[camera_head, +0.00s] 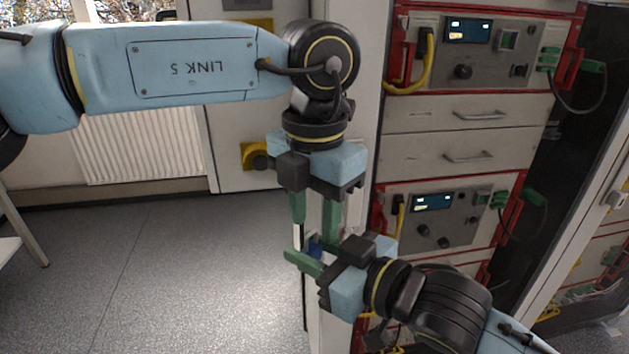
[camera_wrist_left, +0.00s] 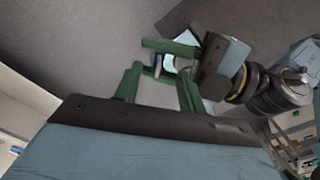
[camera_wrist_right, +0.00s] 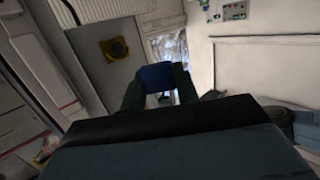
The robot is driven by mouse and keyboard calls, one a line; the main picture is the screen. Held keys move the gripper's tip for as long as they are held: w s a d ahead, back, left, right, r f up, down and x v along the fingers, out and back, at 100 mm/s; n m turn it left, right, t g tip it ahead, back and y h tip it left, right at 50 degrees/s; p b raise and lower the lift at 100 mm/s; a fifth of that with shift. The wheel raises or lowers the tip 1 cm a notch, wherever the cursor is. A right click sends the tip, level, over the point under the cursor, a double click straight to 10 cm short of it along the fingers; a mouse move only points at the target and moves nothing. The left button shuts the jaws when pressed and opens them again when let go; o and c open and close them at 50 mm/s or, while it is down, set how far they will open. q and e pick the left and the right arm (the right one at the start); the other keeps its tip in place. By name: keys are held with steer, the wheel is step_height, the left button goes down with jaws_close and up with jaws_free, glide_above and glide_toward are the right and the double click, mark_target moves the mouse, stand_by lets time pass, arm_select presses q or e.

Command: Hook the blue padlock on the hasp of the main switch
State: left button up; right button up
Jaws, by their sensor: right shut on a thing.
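The blue padlock (camera_head: 314,246) is between the fingers of my right gripper (camera_head: 308,254), which is shut on it. It shows as a blue block in the right wrist view (camera_wrist_right: 157,77), and its blue edge shows in the left wrist view (camera_wrist_left: 155,64). My left gripper (camera_head: 315,228) points down just above it, fingers apart and empty; I cannot tell if they touch the padlock. The main switch, a dark knob on a yellow plate (camera_head: 255,156), is on the pale cabinet behind, apart from both grippers. It also shows in the right wrist view (camera_wrist_right: 115,48). Its hasp cannot be made out.
A rack of red-framed cycler units (camera_head: 470,215) with drawers (camera_head: 470,125), cables and green connectors stands at the right, close to my right arm. A white radiator (camera_head: 140,145) is at the back left. The grey floor (camera_head: 170,270) at left is clear.

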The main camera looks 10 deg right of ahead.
mark_target(315, 246)
arm_select(q)
steer(key=shift+f, duration=2.8)
steer(key=shift+c, duration=0.3)
jaws_close()
arm_select(e)
steer(key=o, duration=1.1)
